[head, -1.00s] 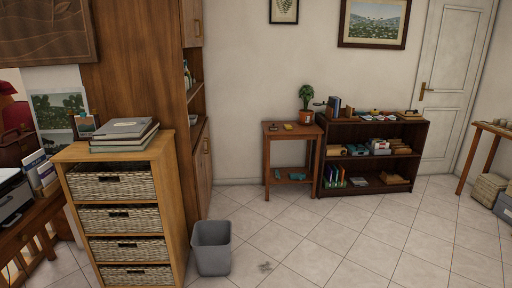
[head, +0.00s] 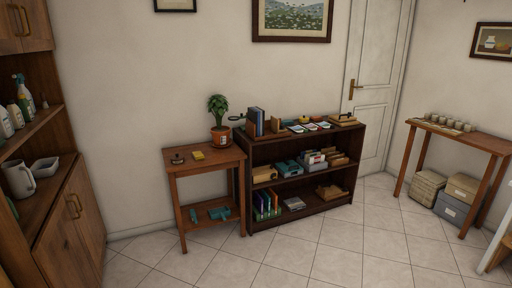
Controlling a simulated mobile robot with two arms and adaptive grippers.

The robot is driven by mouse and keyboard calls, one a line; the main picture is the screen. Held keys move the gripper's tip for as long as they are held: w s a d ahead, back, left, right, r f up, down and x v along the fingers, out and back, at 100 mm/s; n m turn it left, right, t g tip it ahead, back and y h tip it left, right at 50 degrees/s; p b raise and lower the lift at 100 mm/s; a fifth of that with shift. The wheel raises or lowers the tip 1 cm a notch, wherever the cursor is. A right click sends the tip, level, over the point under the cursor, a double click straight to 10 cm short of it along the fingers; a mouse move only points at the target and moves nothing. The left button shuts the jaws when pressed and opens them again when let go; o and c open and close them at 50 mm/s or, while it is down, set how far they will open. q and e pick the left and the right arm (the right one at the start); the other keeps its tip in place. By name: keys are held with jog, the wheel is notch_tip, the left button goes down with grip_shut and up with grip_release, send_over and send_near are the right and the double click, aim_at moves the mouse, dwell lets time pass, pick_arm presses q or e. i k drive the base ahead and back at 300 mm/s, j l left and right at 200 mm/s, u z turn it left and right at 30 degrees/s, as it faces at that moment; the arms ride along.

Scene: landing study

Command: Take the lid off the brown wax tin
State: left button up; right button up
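I cannot make out the brown wax tin for certain. A small dark brown object (head: 177,159) sits on top of the small wooden side table (head: 220,163), left of a small yellow item (head: 198,155). It is too small to tell whether it is a tin or has a lid. Several small items also lie on top of the dark bookshelf, too small to name surely. Neither of my grippers is in view.
A potted plant (head: 219,133) stands at the table's back right corner. The dark bookshelf (head: 262,150) stands right beside the table. A wooden cabinet (head: 62,235) is at the left. A narrow table (head: 475,138) has boxes beneath it. Tiled floor (head: 330,245) in front is clear.

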aim_at(177, 157)
jog(key=i+u, duration=0.15)
jog(key=i, duration=0.3)
jog(key=i+u, duration=0.15)
jog(key=i, duration=0.35)
jog(key=i+l+u, duration=0.2)
jog(key=i, duration=0.25)
jog(key=i+l+u, duration=0.15)
jog(key=i, duration=0.3)
jog(key=i+l+u, duration=0.15)
jog(key=i, duration=0.3)
jog(key=l, duration=0.1)
